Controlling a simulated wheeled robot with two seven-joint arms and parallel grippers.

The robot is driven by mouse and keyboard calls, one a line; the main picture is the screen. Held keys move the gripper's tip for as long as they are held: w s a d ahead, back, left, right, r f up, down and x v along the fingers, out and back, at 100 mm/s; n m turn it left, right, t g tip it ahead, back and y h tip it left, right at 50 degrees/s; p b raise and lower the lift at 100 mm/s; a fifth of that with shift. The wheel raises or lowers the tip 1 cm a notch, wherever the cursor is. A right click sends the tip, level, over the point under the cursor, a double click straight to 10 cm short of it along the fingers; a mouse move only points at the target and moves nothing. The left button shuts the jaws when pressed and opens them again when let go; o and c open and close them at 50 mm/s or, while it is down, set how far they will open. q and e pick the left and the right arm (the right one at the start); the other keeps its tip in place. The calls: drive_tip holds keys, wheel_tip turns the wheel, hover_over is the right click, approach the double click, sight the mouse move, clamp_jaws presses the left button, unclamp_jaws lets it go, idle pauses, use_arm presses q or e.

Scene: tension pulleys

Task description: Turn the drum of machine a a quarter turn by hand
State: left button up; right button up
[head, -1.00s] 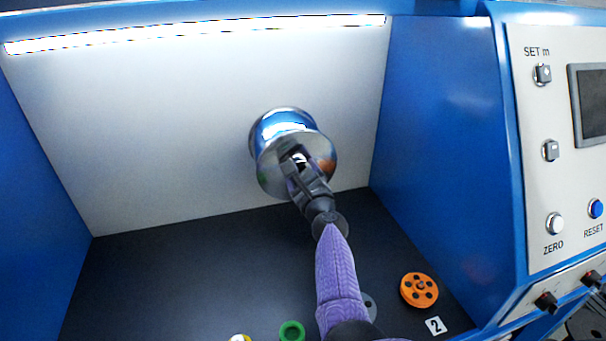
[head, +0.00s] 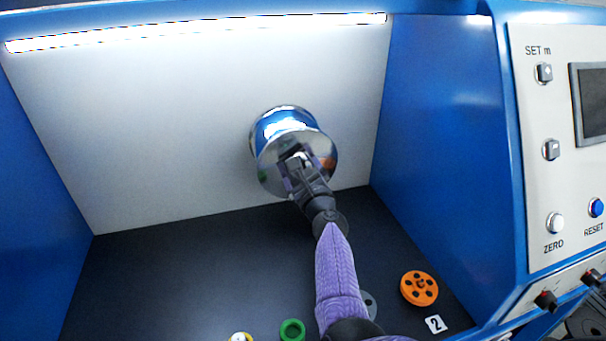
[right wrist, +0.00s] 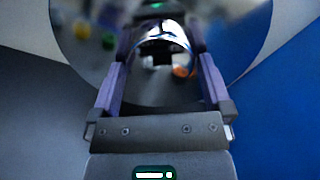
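The machine's drum (head: 270,165) is a shiny chrome spool on the grey back wall, with a mirror-like round front face. In the right wrist view its face (right wrist: 75,60) fills the upper part, with reflections of coloured wheels. My right gripper (head: 297,160) is at the middle of the drum face. In the right wrist view its two purple fingers (right wrist: 160,55) stand wide apart, on either side of a chrome hub (right wrist: 160,35). I see no clear squeeze on the hub; finger contact is hard to judge among the reflections. My left gripper is not in view.
An orange wheel (head: 419,288), a green ring (head: 292,330), a yellow-and-white part (head: 240,337) and a grey disc (head: 369,305) lie on the black floor, near a "2" label (head: 436,324). Blue side walls enclose the bay. A control panel (head: 555,120) stands at right.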

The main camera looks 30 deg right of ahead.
drive_tip(key=p+v, duration=0.3)
drive_tip(key=v, duration=0.7)
idle(0.3)
